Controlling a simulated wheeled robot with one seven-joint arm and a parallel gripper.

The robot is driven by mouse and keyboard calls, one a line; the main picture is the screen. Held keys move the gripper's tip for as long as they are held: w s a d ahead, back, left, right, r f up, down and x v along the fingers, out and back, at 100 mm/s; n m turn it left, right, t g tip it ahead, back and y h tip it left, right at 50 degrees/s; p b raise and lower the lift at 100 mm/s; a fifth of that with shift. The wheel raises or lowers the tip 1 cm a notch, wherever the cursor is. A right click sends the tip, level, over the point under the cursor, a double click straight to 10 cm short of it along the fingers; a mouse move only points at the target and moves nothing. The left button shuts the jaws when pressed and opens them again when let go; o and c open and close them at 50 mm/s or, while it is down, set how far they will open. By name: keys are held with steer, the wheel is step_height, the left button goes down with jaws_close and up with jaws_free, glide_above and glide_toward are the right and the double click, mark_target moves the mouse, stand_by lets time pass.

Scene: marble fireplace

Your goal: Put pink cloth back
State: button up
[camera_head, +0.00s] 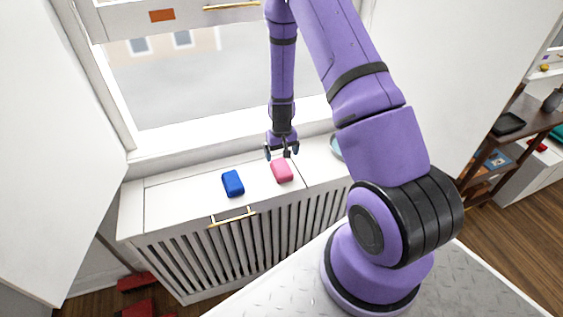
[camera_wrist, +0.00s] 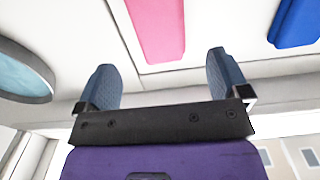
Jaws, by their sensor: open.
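The pink cloth (camera_head: 282,171), a small folded block, lies on the white radiator cover (camera_head: 190,189) below the window. My gripper (camera_head: 282,152) is just behind it on the window side, pointing down, open and empty. In the wrist view the pink cloth (camera_wrist: 156,28) shows at the top, ahead of and between my two spread fingers (camera_wrist: 162,82). I see no contact between the fingers and the cloth.
A blue folded cloth (camera_head: 233,183) lies left of the pink one; it also shows in the wrist view (camera_wrist: 296,22). A pale blue round dish (camera_head: 336,147) stands to the right. The window and its sill (camera_head: 160,152) are behind. A brown shelf (camera_head: 515,130) stands far right.

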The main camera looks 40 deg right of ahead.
steer(key=shift+r, duration=2.2)
step_height(320, 180, up, 16)
steer(key=t, duration=0.2)
glide_above(281, 166)
steer(key=a, duration=0.4)
steer(key=s+a+r+n, duration=0.1)
steer(key=s+a+r, duration=0.1)
steer(key=r, duration=0.3)
steer(key=s+a+r+n, duration=0.1)
steer(key=s+a+r, duration=0.1)
steer(key=r, duration=0.4)
steer(key=s+a+r+t, duration=0.1)
steer(key=s+a+r, duration=0.1)
steer(key=s+r, duration=0.6)
steer(key=s+a+r+n+t, duration=0.1)
steer(key=s+r, duration=0.6)
steer(key=s, duration=0.8)
steer(key=shift+a+r+t, duration=0.35)
steer(key=shift+a+t, duration=0.25)
steer(key=shift+a, duration=0.35)
